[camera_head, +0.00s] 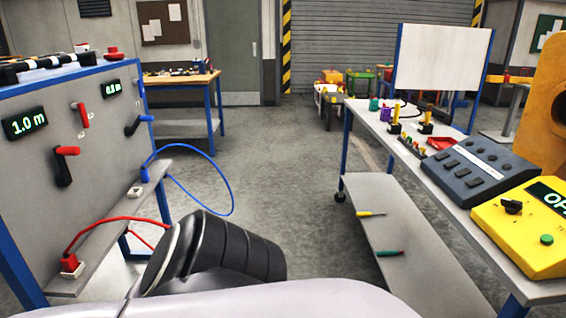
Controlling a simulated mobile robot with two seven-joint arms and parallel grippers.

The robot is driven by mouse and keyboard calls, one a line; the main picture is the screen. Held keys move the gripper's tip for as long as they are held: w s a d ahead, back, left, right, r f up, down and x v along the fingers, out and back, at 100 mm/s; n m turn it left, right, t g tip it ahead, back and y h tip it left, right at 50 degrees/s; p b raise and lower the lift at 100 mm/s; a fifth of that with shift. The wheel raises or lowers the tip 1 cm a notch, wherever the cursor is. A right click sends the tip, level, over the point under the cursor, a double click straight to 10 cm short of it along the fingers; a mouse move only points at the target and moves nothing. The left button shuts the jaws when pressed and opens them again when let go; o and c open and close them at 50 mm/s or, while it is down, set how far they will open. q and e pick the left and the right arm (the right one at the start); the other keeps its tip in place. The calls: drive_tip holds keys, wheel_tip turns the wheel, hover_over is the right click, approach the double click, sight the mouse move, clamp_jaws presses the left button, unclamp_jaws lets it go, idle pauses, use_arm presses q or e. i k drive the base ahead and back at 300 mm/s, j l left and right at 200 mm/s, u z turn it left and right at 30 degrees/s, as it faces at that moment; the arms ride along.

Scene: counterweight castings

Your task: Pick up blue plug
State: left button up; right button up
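The blue plug (145,173) is small and sits at the far end of the narrow ledge (104,240) on the left panel. A blue cable (215,165) loops from it out over the floor. A white socket block (134,191) lies just in front of it; whether the plug is seated in a socket is too small to tell. A red plug (69,262) with a red cable stands in a white socket nearer me on the same ledge. Part of my own arm fills the bottom centre. Neither gripper shows.
The grey panel (92,160) carries red, blue and black levers and green displays. On the right, a long workbench (362,112) holds a yellow control box (520,228) and a dark button console (480,168). Bare floor (285,190) lies between.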

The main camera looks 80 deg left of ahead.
sight(144, 172)
drive_tip(key=u, duration=3.5)
drive_tip(key=i+l+u, duration=0.25)
drive_tip(key=i+l, duration=0.35)
drive_tip(key=i+l+u, duration=0.15)
drive_tip(key=i+l, duration=0.2)
drive_tip(key=i+l+u, duration=0.1)
drive_tip(key=i+l, duration=0.3)
drive_tip(key=i+l+u, duration=0.15)
drive_tip(key=i+l, duration=0.15)
drive_tip(key=i+l+u, duration=0.1)
drive_tip(key=i+l, duration=0.15)
drive_tip(key=l, duration=0.25)
drive_tip(key=i+l+u, duration=0.15)
drive_tip(key=l, duration=0.3)
drive_tip(key=i, duration=0.1)
